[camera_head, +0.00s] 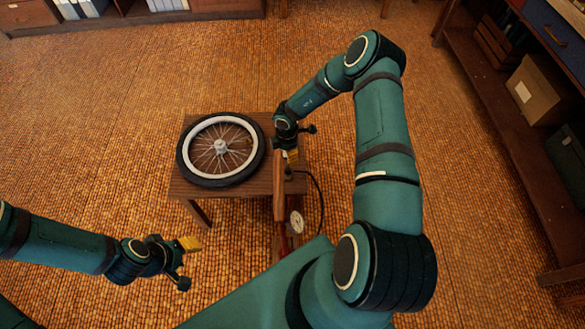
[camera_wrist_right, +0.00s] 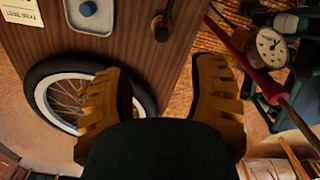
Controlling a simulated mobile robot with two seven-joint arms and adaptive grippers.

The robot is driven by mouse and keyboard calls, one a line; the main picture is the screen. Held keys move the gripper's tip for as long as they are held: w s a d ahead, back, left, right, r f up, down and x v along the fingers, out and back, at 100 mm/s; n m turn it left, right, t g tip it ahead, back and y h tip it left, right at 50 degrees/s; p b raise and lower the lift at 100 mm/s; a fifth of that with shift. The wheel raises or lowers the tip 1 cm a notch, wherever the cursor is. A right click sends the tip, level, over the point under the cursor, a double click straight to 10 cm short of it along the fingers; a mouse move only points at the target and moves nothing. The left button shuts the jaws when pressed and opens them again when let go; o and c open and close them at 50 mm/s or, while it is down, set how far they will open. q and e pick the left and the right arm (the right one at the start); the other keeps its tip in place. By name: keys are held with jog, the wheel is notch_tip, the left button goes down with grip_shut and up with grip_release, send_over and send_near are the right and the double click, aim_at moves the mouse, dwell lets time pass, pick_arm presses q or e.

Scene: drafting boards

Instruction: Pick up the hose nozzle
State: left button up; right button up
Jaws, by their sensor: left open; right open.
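The hose nozzle appears to be the small dark piece (camera_wrist_right: 163,27) at the top of the right wrist view, on the wooden table, with a dark hose leading away from it. In the head view a small dark end (camera_head: 289,173) shows by the table's right edge, just below my right gripper (camera_head: 291,155). My right gripper is open, its yellow fingers also in the right wrist view (camera_wrist_right: 162,80), with the nozzle beyond and between them, apart from both. My left gripper (camera_head: 187,262) is open and empty, low at the left, away from the table.
A bicycle wheel (camera_head: 221,149) lies on the small wooden table (camera_head: 240,194), left of my right gripper. A red pump (camera_wrist_right: 245,65) with a round gauge (camera_head: 297,222) stands by the table's right side. A small tray (camera_wrist_right: 104,20) and a label (camera_wrist_right: 20,18) are on the tabletop. Shelving (camera_head: 510,130) runs along the right.

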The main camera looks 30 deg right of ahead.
aim_at(288, 169)
notch_tip(288, 169, down, 9)
jog(key=shift+r+b, duration=0.2)
jog(key=shift+b, duration=0.95)
notch_tip(288, 169, down, 5)
jog(key=shift+s+a+f+b, duration=0.1)
jog(key=shift+a+b, duration=0.05)
jog(key=shift+b, duration=0.8)
grip_shut()
